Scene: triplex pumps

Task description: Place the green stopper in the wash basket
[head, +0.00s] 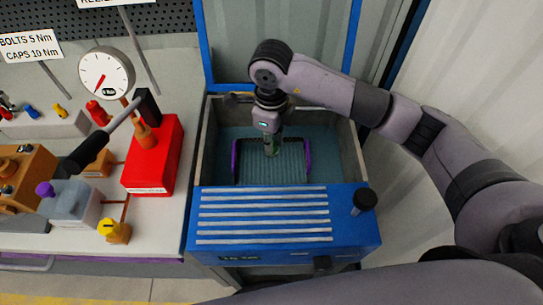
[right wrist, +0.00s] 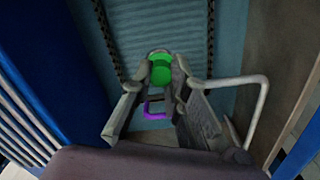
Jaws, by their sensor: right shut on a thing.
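My right gripper (head: 271,146) points down into the open blue wash tank, above the wash basket. In the right wrist view, my right gripper (right wrist: 160,85) is shut on the green stopper (right wrist: 160,72), which sits between its fingertips. In the head view the stopper is mostly hidden by the gripper. The wash basket is a ribbed tray with purple handles (head: 308,156) inside the tank. I cannot tell whether the stopper touches the basket. My left gripper is not in view.
The tank's grey side walls (head: 351,150) stand close around the gripper. A blue slatted front panel (head: 280,215) with a black knob (head: 364,200) lies before it. A bench at left holds a red block (head: 153,160), a dial gauge (head: 105,73) and several coloured-capped parts.

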